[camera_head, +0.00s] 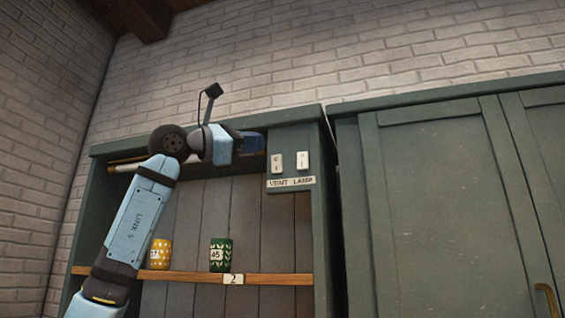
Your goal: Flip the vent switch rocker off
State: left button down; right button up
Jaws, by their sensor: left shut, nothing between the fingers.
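The vent switch rocker (276,163) is the left one of two pale switches on a green panel (309,140) at the upper right of the open cabinet. The lamp switch (302,160) sits to its right. A label (291,183) reading "VENT LAMP" is below them. My left gripper (262,143) is shut and empty, just up and left of the vent rocker. I cannot tell whether it touches the panel. The rocker's tilt is too small to read. My right gripper is out of view.
A tag "2" (233,279) is on the shelf edge. A closed green cupboard (440,200) stands to the right.

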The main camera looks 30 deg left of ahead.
aim_at(277, 164)
pick_arm(q)
jog(key=shift+s, duration=0.1)
jog(key=w+p, duration=0.1)
jog(key=w, duration=0.2)
jog(key=w+a+p, duration=0.1)
jog(key=w, duration=0.1)
jog(key=w+a+r+p, duration=0.1)
jog(key=w+p, duration=0.1)
jog(key=w, duration=0.1)
jog(key=shift+w, duration=0.35)
dwell(0.8)
dwell(0.7)
jog(key=shift+r, duration=0.1)
dwell(0.3)
